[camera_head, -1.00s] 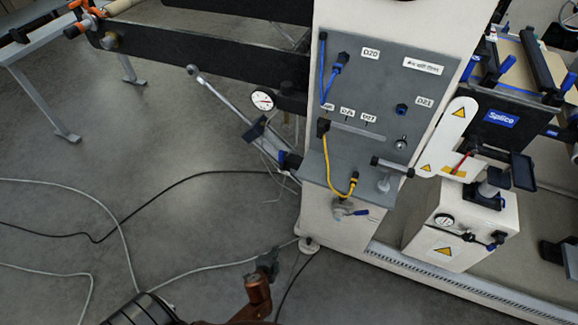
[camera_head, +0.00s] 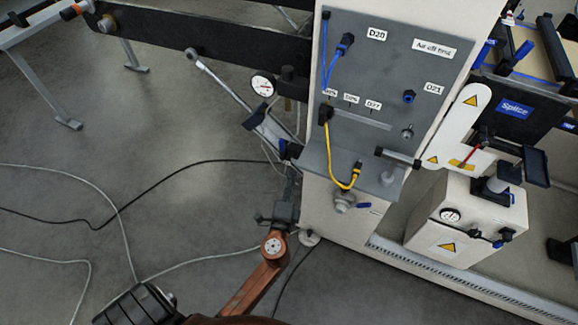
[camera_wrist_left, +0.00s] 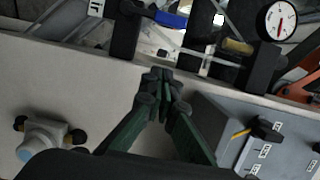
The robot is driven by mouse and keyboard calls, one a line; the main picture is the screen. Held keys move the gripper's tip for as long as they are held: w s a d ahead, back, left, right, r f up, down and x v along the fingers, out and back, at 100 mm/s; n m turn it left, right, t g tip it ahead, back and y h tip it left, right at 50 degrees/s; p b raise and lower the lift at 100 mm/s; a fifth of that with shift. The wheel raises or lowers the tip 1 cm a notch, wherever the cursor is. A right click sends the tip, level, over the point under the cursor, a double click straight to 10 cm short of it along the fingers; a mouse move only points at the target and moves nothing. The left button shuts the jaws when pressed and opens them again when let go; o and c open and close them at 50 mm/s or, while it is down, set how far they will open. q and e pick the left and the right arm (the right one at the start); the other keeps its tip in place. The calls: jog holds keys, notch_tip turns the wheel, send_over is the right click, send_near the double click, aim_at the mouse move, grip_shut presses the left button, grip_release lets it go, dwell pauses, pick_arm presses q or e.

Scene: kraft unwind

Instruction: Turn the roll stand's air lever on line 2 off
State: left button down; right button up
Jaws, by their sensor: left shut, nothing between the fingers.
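A blue lever (camera_head: 284,153) is at the left side of the pale cabinet, below a round gauge (camera_head: 263,86). In the left wrist view a blue lever (camera_wrist_left: 172,19) lies near the top, beside a white label ending in "ir", and a gauge (camera_wrist_left: 279,20) is at top right. Which way the lever counts as on or off cannot be told. My left gripper (camera_head: 287,190) is just below the lever beside the cabinet. Its green-grey fingers (camera_wrist_left: 162,78) are shut and empty, pointing at the lever and apart from it in the picture. My right gripper is not in view.
The grey panel (camera_head: 385,75) carries blue and yellow cables and labels. A second blue-handled valve (camera_head: 345,202) hangs under its shelf. A black beam (camera_head: 215,42) runs at the upper left. Cables cross the open floor (camera_head: 130,180). A pale box (camera_head: 465,225) stands right.

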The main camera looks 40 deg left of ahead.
aim_at(286, 154)
pick_arm(q)
jog(key=shift+w+a+b, duration=0.3)
jog(key=shift+w+a, duration=1.5)
jog(key=shift+a, duration=0.25)
jog(key=shift+w+a+b, duration=0.3)
jog(key=shift+w+a, duration=1.45)
jog(key=shift+a, duration=0.25)
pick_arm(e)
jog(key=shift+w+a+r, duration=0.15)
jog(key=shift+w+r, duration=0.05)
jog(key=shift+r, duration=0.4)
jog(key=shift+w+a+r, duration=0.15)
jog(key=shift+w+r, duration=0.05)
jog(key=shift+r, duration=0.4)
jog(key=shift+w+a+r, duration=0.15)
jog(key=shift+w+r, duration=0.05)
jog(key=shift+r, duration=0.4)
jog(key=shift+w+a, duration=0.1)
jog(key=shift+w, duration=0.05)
